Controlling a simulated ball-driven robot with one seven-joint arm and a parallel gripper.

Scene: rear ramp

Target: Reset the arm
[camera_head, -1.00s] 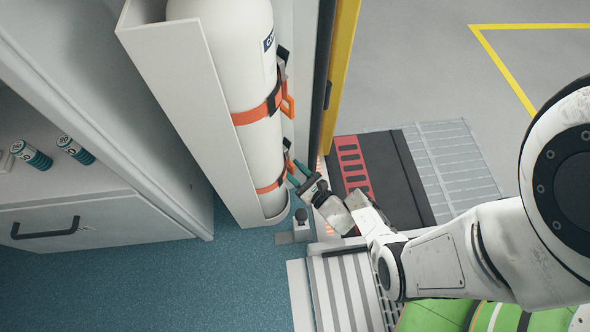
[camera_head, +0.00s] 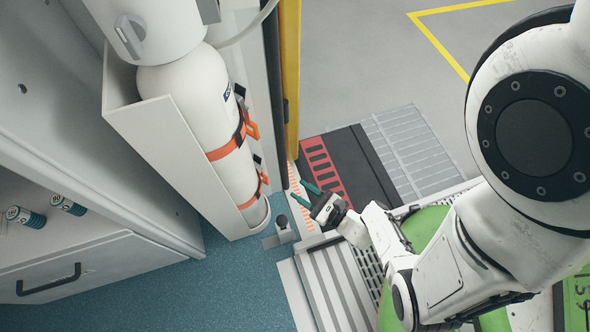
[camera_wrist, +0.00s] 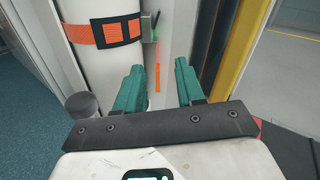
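My gripper (camera_head: 298,190) is at the end of my white arm, low over the edge where the blue floor meets the ramp. In the wrist view my gripper (camera_wrist: 157,82) has its two green fingers apart with nothing between them. A white gas cylinder (camera_head: 210,115) stands strapped in a white holder, left of the fingers. The cylinder also shows in the wrist view (camera_wrist: 85,65), with an orange strap and buckle (camera_wrist: 118,30) beyond the fingertips. The fingers look apart from it.
A yellow post (camera_head: 291,75) stands just behind my gripper. A dark knob (camera_head: 282,221) is on the floor edge below it. Grey cabinets with a drawer handle (camera_head: 48,279) fill the left. The ramp (camera_head: 413,150) and open grey floor lie behind right.

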